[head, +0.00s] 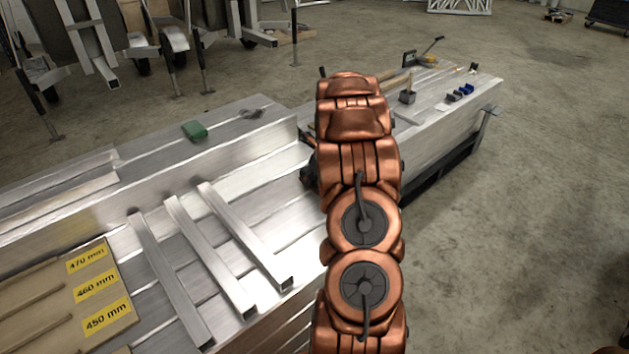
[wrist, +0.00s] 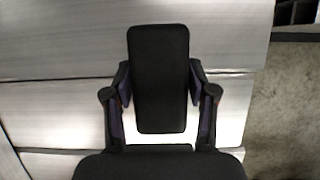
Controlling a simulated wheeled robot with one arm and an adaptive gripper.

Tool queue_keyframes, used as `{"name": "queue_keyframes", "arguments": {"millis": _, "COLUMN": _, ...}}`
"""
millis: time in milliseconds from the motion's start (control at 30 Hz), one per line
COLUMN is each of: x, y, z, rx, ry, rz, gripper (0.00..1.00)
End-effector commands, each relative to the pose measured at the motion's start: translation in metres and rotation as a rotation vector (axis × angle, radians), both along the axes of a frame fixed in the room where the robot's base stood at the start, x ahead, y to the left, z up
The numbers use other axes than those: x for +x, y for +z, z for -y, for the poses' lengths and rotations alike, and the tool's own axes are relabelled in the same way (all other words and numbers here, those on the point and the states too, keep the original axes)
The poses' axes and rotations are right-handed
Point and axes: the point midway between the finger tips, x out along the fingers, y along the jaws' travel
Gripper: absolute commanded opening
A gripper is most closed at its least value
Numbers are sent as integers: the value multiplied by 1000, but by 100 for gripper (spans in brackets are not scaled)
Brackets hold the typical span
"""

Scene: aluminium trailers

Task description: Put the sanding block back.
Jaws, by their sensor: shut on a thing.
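The sanding block (wrist: 159,52) shows in the wrist view as a dark, rounded rectangular block. My gripper (wrist: 159,82) is shut on it, with one finger against each long side. Bright metal planks lie behind the block in that view; I cannot tell how far above them it is. In the head view my copper arm hides both the gripper and the block.
The aluminium bench (head: 140,255) carries several square tubes (head: 215,250) and a wooden board (head: 98,300) with yellow length labels. A green block (head: 194,130) lies on the raised ledge. A grey cup (head: 407,97) and blue items (head: 460,92) stand at the far end.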

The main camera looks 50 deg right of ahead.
Motion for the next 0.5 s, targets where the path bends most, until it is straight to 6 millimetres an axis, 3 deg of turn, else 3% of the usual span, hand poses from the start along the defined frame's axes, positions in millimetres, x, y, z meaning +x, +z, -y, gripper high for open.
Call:
{"name": "queue_keyframes", "arguments": {"millis": 100, "x": 0, "y": -12, "z": -1, "rx": 2, "ry": 1, "rz": -2, "gripper": 24}}
{"name": "queue_keyframes", "arguments": {"millis": 433, "x": 0, "y": -13, "z": -1, "rx": 3, "ry": 1, "rz": -1, "gripper": 24}}
{"name": "queue_keyframes", "arguments": {"millis": 467, "x": 0, "y": -14, "z": -1, "rx": 3, "ry": 2, "rz": -2, "gripper": 58}}
{"name": "queue_keyframes", "arguments": {"millis": 500, "x": 0, "y": -14, "z": -1, "rx": 2, "ry": 2, "rz": -1, "gripper": 62}}
